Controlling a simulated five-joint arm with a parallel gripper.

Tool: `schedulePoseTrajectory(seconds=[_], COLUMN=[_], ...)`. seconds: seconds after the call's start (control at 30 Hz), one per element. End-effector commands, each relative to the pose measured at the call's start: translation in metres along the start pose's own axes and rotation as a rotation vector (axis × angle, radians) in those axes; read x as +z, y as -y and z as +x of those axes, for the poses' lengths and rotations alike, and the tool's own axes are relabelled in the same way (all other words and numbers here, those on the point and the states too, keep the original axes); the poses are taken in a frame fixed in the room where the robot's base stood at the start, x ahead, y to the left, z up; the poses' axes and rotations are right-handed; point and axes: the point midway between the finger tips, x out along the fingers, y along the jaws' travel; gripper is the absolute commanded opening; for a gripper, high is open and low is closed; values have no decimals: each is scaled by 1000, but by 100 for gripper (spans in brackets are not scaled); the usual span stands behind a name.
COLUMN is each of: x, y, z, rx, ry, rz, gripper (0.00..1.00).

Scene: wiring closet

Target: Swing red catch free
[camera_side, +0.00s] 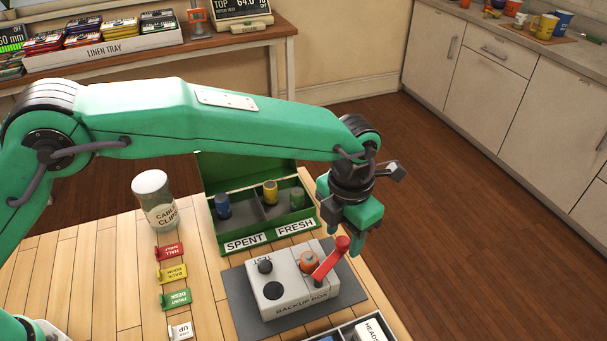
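My gripper (344,238) points down at the catch's rounded upper end. The red end shows between or just in front of the fingertips. I cannot tell whether the fingers touch it or are shut on it.
The box stands on a grey mat (238,292). Behind it is an open green case (221,243) marked SPENT and FRESH, holding several cylinders. A jar (156,205) and coloured tags (172,272) are left. A tray (373,330) is in front.

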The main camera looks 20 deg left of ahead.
Motion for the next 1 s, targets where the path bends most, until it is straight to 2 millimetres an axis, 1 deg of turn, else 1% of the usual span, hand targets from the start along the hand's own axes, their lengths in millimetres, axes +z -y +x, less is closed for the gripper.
schedulePoseTrajectory(seconds=[0.17, 0.33, 0.47, 0.8, 1.0], x=[0, 1, 1, 1, 0], y=[0, 0, 0, 0, 0], z=[0, -9, -22, -65, -77], rx=[0, -1, -1, -1, 0], ry=[0, 2, 3, 3, 0], rz=[0, 0, 0, 0, 0], gripper=[46, 46, 46, 46, 46])
